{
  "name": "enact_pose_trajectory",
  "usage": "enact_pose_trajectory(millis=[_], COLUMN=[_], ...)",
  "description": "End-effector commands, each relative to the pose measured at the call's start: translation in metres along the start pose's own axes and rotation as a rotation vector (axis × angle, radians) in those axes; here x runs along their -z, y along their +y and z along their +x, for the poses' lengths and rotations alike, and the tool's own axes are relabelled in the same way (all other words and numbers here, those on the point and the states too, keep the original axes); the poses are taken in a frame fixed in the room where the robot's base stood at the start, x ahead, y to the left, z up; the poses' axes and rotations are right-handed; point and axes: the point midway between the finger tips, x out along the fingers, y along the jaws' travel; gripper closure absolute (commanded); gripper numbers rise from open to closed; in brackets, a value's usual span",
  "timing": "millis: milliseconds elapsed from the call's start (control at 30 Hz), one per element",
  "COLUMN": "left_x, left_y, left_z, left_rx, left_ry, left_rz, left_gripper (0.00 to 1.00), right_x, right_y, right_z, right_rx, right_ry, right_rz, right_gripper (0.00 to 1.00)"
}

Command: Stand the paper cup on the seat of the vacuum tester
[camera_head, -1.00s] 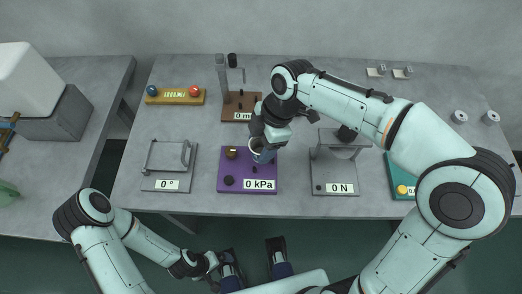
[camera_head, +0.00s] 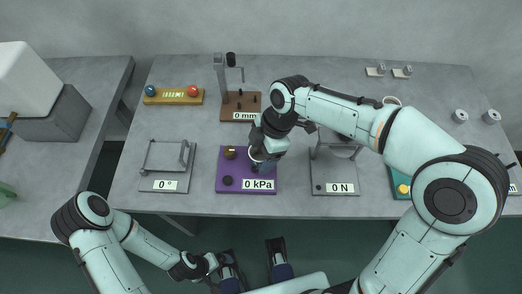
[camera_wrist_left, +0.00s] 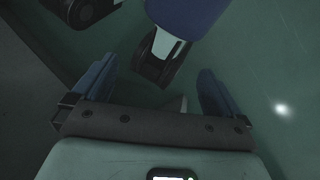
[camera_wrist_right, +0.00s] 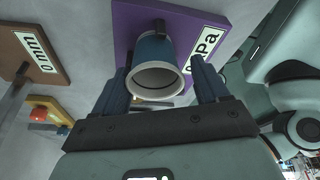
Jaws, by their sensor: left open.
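The paper cup (camera_head: 268,167) is blue with a white rim. In the right wrist view the cup (camera_wrist_right: 153,58) has its open mouth toward the camera and sits between the fingers of my right gripper (camera_wrist_right: 160,80), which is shut on its sides. The vacuum tester (camera_head: 233,167) is the purple plate marked 0 kPa. The cup is over its right part; whether its base touches is hidden. The tester's purple plate also shows in the right wrist view (camera_wrist_right: 128,20). My left gripper (camera_wrist_left: 155,75) is open and empty, low in front of the table.
A brown 0 mm stand (camera_head: 236,105) is behind the tester. A grey 0° fixture (camera_head: 164,182) stands left and a grey 0 N fixture (camera_head: 334,187) right. Bare table separates these devices.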

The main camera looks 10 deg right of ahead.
Motion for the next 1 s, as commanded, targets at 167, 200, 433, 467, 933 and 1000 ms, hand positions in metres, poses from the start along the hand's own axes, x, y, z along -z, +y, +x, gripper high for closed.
enact_pose_trajectory(millis=[167,200,433,467,933,1000], left_x=[0.0,0.0,-0.002,-0.002,-0.011,-0.012], left_y=[0.0,0.0,0.001,0.001,0.003,0.003], left_z=[0.001,0.001,-0.004,-0.004,-0.018,-0.019], left_rx=[0.0,0.0,0.001,0.002,0.006,0.007], left_ry=[0.0,0.0,-0.006,-0.006,-0.032,-0.034], left_rz=[0.0,0.0,-0.001,-0.001,-0.003,-0.003], left_gripper=[0.0,0.0,0.0,0.0,0.0,0.0], right_x=[-0.002,-0.002,0.0,0.0,0.001,0.001], right_y=[0.001,0.001,0.002,0.002,0.002,0.001], right_z=[0.005,0.005,-0.006,-0.011,-0.107,-0.115], right_rx=[0.001,0.001,-0.001,-0.003,-0.003,-0.002], right_ry=[-0.001,-0.001,-0.001,-0.001,0.0,0.0], right_rz=[0.002,0.002,0.003,0.004,0.001,0.001], right_gripper=[0.14,0.14,0.14,0.14,0.14,0.14])
